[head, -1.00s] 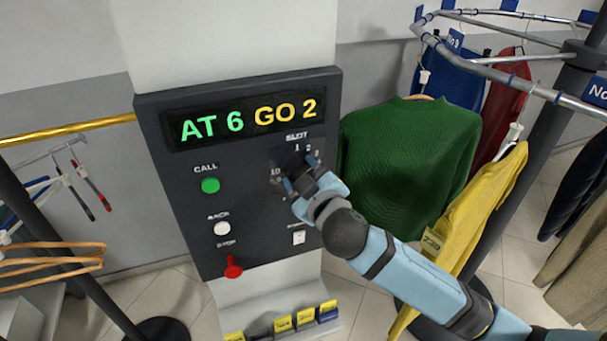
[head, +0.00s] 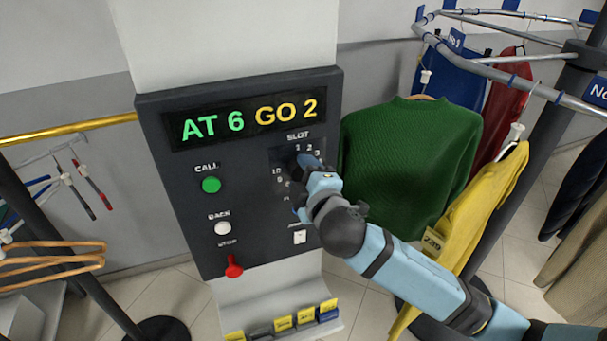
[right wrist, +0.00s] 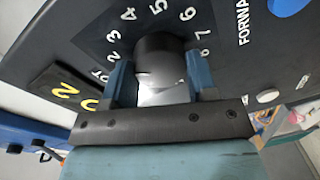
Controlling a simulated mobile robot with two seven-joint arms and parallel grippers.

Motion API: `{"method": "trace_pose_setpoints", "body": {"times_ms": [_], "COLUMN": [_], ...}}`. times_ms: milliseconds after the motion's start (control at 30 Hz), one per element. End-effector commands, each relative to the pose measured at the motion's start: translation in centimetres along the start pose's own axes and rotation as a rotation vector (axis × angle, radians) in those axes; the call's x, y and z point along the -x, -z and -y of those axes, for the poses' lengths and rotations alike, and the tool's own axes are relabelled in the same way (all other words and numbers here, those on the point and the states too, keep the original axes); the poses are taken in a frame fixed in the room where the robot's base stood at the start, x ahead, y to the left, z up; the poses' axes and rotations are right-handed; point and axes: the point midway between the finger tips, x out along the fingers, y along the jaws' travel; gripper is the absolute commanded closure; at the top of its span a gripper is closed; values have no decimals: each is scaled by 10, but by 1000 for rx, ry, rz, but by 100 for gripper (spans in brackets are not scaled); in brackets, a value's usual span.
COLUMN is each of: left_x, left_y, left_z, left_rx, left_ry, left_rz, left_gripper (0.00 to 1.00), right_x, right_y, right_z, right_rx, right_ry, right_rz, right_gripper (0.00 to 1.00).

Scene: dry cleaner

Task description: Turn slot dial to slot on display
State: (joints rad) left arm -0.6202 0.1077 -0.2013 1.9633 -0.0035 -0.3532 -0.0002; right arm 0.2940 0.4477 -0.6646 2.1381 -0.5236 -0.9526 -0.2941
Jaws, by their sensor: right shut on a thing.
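The dark control panel (head: 260,225) has a display (head: 245,122) that reads "AT 6" in green and "GO 2" in yellow. The slot dial sits under the "SLOT" label, ringed by white numbers; in the head view my right gripper (head: 308,183) mostly hides it. In the right wrist view the round dark dial (right wrist: 158,53) is between the two blue fingers of my right gripper (right wrist: 160,82), which is shut on it. Numbers from 2 to 7 show around the dial there. Its pointer cannot be made out. My left gripper is not in view.
A green call button (head: 211,185), a white back button (head: 222,228) and a red stop knob (head: 233,268) line the panel's left side. A green sweater (head: 405,150) and a yellow garment (head: 470,210) hang close at the right, beside my right arm.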

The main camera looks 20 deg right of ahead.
Motion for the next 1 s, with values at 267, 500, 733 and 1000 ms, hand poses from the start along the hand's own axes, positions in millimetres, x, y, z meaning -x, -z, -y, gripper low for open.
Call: {"method": "trace_pose_setpoints", "body": {"times_ms": [267, 500, 733, 1000], "left_x": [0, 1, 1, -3], "left_y": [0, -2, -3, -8], "left_z": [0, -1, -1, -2], "left_rx": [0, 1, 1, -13], "left_ry": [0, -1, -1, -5], "left_rz": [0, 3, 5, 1], "left_gripper": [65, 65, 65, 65], "right_x": [0, 0, 0, 25], "right_y": [0, 0, 0, -1], "right_z": [2, 2, 1, 3], "right_rx": [5, 4, 4, 2], "right_ry": [3, 3, 1, 2], "right_rz": [1, 1, 0, -1], "right_gripper": [71, 22, 22, 22]}}
